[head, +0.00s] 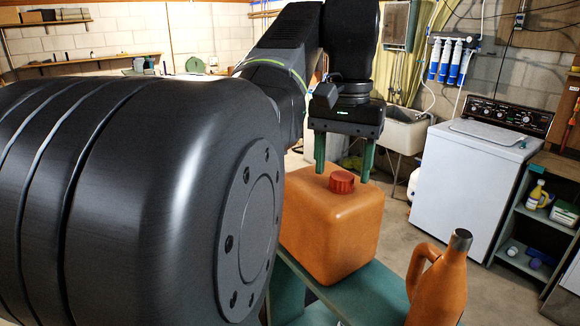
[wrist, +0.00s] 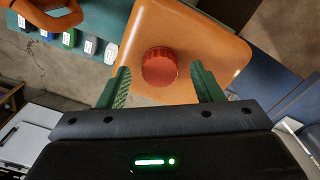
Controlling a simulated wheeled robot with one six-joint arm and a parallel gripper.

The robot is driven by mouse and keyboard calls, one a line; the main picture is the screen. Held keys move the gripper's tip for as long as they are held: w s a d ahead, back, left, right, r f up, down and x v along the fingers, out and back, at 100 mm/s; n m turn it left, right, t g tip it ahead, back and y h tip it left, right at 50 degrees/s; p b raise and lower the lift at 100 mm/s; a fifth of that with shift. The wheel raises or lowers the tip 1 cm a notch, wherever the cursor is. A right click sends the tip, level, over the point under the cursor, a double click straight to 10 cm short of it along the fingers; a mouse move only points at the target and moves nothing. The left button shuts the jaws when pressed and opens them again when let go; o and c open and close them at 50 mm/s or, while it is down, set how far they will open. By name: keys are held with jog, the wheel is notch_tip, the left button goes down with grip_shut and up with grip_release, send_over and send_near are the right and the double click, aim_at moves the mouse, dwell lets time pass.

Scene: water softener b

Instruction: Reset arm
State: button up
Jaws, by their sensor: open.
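My gripper (head: 343,158) is open, with its two green fingers pointing down over an orange canister (head: 330,235). The canister stands upright on a green surface and has a red cap (head: 342,182). In the wrist view my gripper (wrist: 160,88) has its fingers apart on either side of the red cap (wrist: 160,67), with visible gaps and nothing held. The canister top (wrist: 195,30) spreads out beyond the fingers. I cannot tell how high the fingertips are above the canister top. Much of my arm fills the left of the head view.
An orange jug (head: 438,285) with a handle and grey cap stands right of the canister on the green surface (head: 375,290). A white washing machine (head: 470,180), a sink (head: 407,132) and a shelf unit (head: 530,220) stand behind. Several small bottles (wrist: 68,40) show in the wrist view.

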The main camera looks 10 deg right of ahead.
notch_tip(320, 180, up, 5)
jog(key=shift+f+p, duration=0.2)
jog(key=shift+p, duration=0.2)
jog(key=shift+r+p, duration=0.6)
jog(key=shift+r, duration=0.15)
jog(key=shift+f, duration=0.1)
jog(key=shift+f+b, duration=0.65)
notch_tip(320, 180, down, 6)
jog(key=shift+f+b, duration=0.1)
jog(key=shift+b, duration=0.25)
jog(key=n, duration=0.9)
jog(key=shift+s+d, duration=0.1)
